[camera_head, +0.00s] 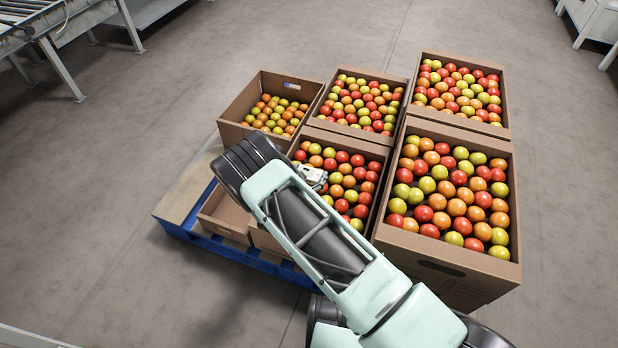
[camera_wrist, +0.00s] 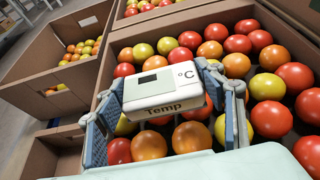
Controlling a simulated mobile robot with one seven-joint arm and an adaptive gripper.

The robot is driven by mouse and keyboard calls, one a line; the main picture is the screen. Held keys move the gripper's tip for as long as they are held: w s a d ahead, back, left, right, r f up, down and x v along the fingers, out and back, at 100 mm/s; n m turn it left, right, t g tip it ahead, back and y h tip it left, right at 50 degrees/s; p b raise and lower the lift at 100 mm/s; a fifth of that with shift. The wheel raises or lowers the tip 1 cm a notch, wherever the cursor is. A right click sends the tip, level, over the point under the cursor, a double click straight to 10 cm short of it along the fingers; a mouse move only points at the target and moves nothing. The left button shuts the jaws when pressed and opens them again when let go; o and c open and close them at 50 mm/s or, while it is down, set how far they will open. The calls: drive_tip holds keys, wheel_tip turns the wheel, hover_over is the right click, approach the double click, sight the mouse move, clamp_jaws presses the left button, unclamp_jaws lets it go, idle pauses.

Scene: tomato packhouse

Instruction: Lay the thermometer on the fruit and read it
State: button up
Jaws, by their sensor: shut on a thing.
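The thermometer (camera_wrist: 164,90) is a white box with a small dark display, "°C" on top and "Temp" on its front. My gripper (camera_wrist: 170,110) is shut on it, one finger on each side, just over the tomatoes (camera_wrist: 270,118) in a cardboard box. I cannot tell whether the thermometer touches the fruit, and no reading can be made out on its display. In the head view the thermometer (camera_head: 313,176) shows small beside my arm, over the front middle box (camera_head: 384,157); my arm hides part of that box and most of my gripper.
Several boxes of red, orange and yellow tomatoes stand close together on a blue pallet (camera_head: 190,236). The right front box (camera_head: 450,263) and the back left box (camera_head: 236,117) flank the work area. A conveyor (camera_head: 40,25) stands far left. The floor around is clear.

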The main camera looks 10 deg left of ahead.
drive_tip(key=shift+f, duration=0.45)
drive_tip(key=shift+f, duration=0.15)
drive_tip(key=o, duration=1.2)
drive_tip(key=shift+o, duration=0.2)
drive_tip(key=shift+s+r, duration=0.2)
drive_tip(key=shift+r, duration=0.1)
drive_tip(key=p+v, duration=0.4)
drive_tip(key=v, duration=0.7)
drive_tip(key=shift+s, duration=0.3)
